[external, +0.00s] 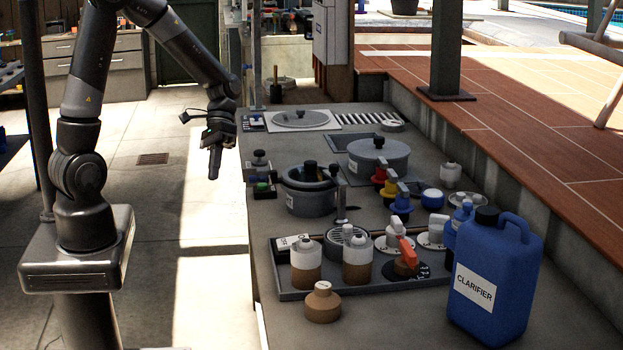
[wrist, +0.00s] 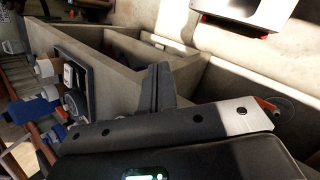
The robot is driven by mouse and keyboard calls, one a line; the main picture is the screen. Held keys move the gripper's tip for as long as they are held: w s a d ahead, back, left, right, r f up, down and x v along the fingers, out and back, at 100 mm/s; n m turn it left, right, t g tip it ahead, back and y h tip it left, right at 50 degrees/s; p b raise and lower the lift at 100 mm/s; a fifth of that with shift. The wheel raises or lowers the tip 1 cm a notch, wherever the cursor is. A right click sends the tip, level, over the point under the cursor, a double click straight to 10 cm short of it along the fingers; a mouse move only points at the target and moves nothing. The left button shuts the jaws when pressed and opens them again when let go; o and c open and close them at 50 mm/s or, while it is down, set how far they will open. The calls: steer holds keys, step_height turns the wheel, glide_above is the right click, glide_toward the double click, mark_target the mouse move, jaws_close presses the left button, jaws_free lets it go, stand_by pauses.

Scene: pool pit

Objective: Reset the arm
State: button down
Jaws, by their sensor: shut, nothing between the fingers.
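My gripper (external: 214,160) hangs at the end of my bent arm in the external view. It points down over the floor, just left of the long counter (external: 268,215), and touches nothing. Its fingers are shut together with nothing between them. In the wrist view the closed fingers (wrist: 160,88) stick up from the dark gripper body, and the side of the counter lies behind them.
The floor (external: 200,200) left of the counter is clear.

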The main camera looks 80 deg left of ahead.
steer(key=s+d+r+m+t+y, duration=0.2)
steer(key=s+d+r+t+y, duration=0.1)
steer(key=r, duration=0.5)
steer(key=s+d+r+m+t+y, duration=0.3)
steer(key=s+r+t+y, duration=0.1)
steer(key=r, duration=0.4)
steer(key=shift+s+d+t, duration=0.3)
steer(key=shift+s, duration=0.5)
steer(key=c, duration=2.1)
jaws_free()
